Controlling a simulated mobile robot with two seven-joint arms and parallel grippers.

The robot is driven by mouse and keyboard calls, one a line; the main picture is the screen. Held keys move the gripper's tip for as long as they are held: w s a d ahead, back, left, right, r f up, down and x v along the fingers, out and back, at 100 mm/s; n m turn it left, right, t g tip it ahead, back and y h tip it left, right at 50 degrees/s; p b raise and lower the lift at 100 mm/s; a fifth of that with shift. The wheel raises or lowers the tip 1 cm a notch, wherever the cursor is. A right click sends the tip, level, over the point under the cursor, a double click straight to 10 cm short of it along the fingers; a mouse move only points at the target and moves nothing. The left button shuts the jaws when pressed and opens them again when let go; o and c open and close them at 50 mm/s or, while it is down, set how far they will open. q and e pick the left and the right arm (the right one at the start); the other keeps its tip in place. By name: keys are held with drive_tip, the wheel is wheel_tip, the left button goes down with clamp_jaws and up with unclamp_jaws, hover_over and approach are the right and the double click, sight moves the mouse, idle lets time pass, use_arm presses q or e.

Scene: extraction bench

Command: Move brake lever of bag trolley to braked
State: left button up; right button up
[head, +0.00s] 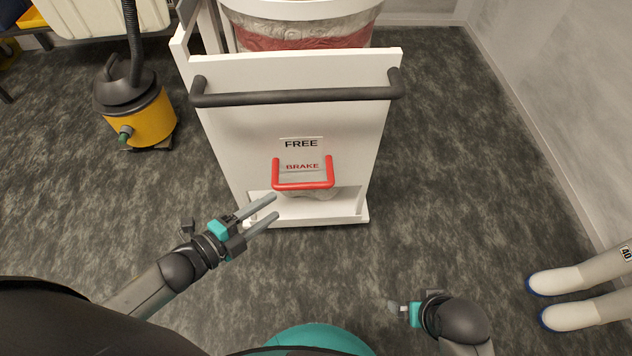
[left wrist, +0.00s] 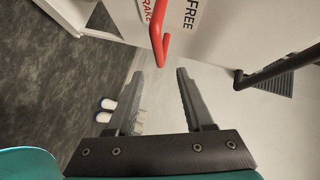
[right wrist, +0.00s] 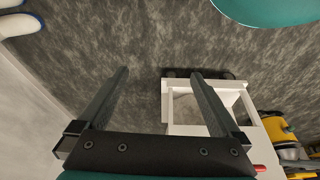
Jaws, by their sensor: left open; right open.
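The white bag trolley (head: 235,130) stands in front of me. On its panel is a red U-shaped brake lever (head: 303,186), by a label plate (head: 302,155) reading FREE above and BRAKE below. The lever's crossbar lies just below the word BRAKE. My left gripper (head: 275,206) is open and empty, just left of and below the lever, apart from it. In the left wrist view the red lever (left wrist: 158,30) shows beyond and between the open fingers. My right gripper (head: 392,306) is low at the right, away from the trolley; the right wrist view shows its fingers (right wrist: 160,80) open and empty.
A dark push bar (head: 297,97) crosses the trolley's top. A yellow-black vacuum (head: 135,105) stands at left. White boots (head: 570,280) stand at right near the wall. The floor between trolley and right wall is clear.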

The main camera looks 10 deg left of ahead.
sight(308, 183)
use_arm(q)
drive_tip(key=b+x, duration=0.4)
drive_tip(key=x, duration=0.8)
drive_tip(key=shift+a+f+b, duration=0.1)
drive_tip(key=shift+f+b, duration=0.05)
drive_tip(key=shift+b, duration=0.2)
drive_tip(key=shift+w+d, duration=0.2)
drive_tip(key=shift+w, duration=0.05)
drive_tip(key=shift+b+x, duration=0.45)
drive_tip(key=shift+x, duration=0.5)
use_arm(e)
drive_tip(key=w+a+r+t+y, duration=0.1)
drive_tip(key=w+a+r+t, duration=0.2)
drive_tip(key=r, duration=0.5)
drive_tip(key=shift+w+t+y, duration=0.3)
drive_tip(key=shift+w+t, duration=0.1)
use_arm(q)
clamp_jaws()
drive_tip(key=shift+w+r, duration=0.15)
drive_tip(key=shift+r, duration=0.1)
use_arm(e)
drive_tip(key=shift+r, duration=0.1)
